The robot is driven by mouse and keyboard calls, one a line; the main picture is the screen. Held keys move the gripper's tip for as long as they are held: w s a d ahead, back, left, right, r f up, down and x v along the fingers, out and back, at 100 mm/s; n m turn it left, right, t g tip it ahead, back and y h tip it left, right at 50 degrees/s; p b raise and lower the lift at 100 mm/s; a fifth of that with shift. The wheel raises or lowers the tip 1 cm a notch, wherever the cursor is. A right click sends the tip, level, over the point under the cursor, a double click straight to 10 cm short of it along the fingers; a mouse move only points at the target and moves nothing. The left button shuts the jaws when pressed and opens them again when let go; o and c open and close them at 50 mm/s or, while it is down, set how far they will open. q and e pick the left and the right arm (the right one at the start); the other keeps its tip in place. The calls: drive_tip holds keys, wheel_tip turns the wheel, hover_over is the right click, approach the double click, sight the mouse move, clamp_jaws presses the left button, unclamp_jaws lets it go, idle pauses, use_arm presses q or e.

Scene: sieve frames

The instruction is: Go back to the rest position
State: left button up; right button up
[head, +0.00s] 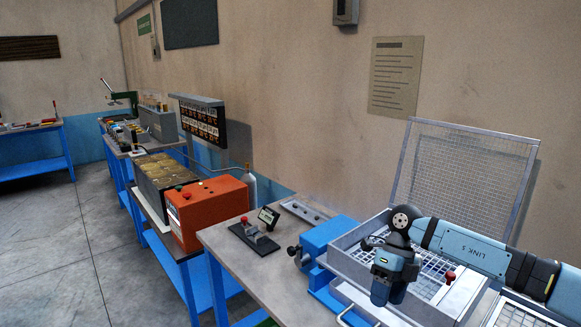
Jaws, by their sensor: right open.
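My right arm comes in from the right, and my right gripper (388,293) hangs pointing down over a grey sieve frame (345,262) on the workbench. The gripper is open; I see nothing held in it, though its fingertips are small and dark here. The sieve frame has a light mesh or grid inside, partly hidden by my gripper and arm. A second gridded frame (512,318) is cut off at the bottom right. A large mesh panel (462,170) stands upright near the wall behind my arm. My left gripper is not in view.
A blue vise-like fixture (325,240) stands at the grey frame's left. A red knob (450,276) is close to my gripper on the right. The bench top (237,262) has bare room at its front left. An orange box (208,212) stands beyond the bench.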

drive_tip(key=s+a+m+t+y+p, duration=0.1)
drive_tip(key=s+a+m+t+y, duration=0.1)
drive_tip(key=s+a+m+y, duration=0.55)
drive_tip(key=s+a+m+t+y+p, duration=0.15)
drive_tip(key=s+a+y, duration=0.35)
drive_tip(key=a+y, duration=0.65)
drive_tip(key=s+d+f+m+t+h+p, duration=0.1)
drive_tip(key=s+d+f+m+t+h, duration=0.2)
drive_tip(key=m+t+h, duration=0.4)
drive_tip(key=d+f+m+t+h, duration=0.2)
drive_tip(key=d+f+m+t, duration=0.25)
drive_tip(key=m, duration=0.45)
drive_tip(key=s+d+f+m+t+h+p, duration=0.1)
drive_tip(key=s+d+f+m+t+h, duration=0.1)
drive_tip(key=f+m+t+h, duration=0.5)
drive_tip(key=s+d+f+m+g+h, duration=0.1)
drive_tip(key=s+d+f+m+g, duration=0.2)
drive_tip(key=s, duration=0.3)
drive_tip(key=s+d+f+m+g+h+p, duration=0.1)
drive_tip(key=s+d+f+m+g, duration=0.2)
drive_tip(key=s+d+m, duration=0.1)
drive_tip(key=shift+s+d+f+m+h, duration=0.2)
drive_tip(key=shift+s+d+m+h, duration=0.3)
drive_tip(key=shift+s, duration=0.6)
drive_tip(key=shift+d, duration=0.1)
